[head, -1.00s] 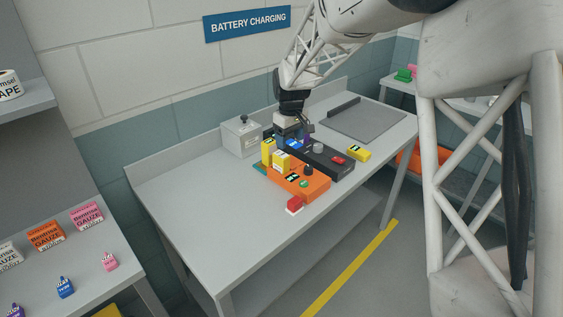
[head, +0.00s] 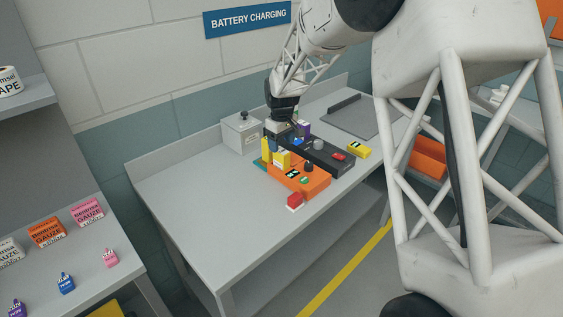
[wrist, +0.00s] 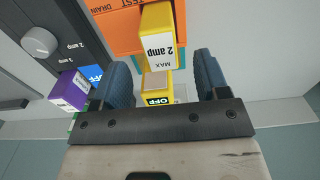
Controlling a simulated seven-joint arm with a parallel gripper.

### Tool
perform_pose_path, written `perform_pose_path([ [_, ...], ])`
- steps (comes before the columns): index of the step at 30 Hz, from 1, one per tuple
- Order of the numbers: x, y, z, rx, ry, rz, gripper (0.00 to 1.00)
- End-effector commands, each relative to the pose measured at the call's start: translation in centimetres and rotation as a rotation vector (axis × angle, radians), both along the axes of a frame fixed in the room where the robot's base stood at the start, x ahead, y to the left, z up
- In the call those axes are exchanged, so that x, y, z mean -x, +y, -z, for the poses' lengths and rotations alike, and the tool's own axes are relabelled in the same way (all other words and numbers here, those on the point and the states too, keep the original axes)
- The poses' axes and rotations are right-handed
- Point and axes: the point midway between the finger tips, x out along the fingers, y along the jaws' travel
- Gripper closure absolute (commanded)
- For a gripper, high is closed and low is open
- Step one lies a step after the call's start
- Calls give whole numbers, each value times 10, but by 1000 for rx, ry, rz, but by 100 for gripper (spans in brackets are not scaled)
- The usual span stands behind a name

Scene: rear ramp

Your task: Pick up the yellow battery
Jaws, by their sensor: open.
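Two upright yellow blocks stand side by side at the left end of the orange device. One, a yellow block with a white "2 amp MAX" face (head: 282,158), also shows in the wrist view (wrist: 158,22). The other, a tall plain yellow one (head: 265,149), is partly behind it. In the wrist view a yellow piece marked "OFF" (wrist: 157,98) lies between my fingers. I cannot tell which of these is the yellow battery. My gripper (wrist: 163,72) is open and empty, just above and behind the blocks in the head view (head: 277,134).
The orange device (head: 312,186) and a black charger (head: 325,156) sit close together. A purple block (wrist: 72,91) stands beside my left finger. A grey box (head: 241,135), a yellow box (head: 358,151) and a red block (head: 295,202) are nearby. The bench's left half (head: 195,195) is clear.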

Motion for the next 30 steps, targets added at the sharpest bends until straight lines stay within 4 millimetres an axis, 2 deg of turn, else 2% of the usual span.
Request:
perform_pose_path([
  [4, 0, 0, 9, 1, 1, 0, 32],
  [17, 0, 0, 13, 1, 1, 0, 32],
  [30, 0, 1, 56, 1, 1, 0, 32],
])
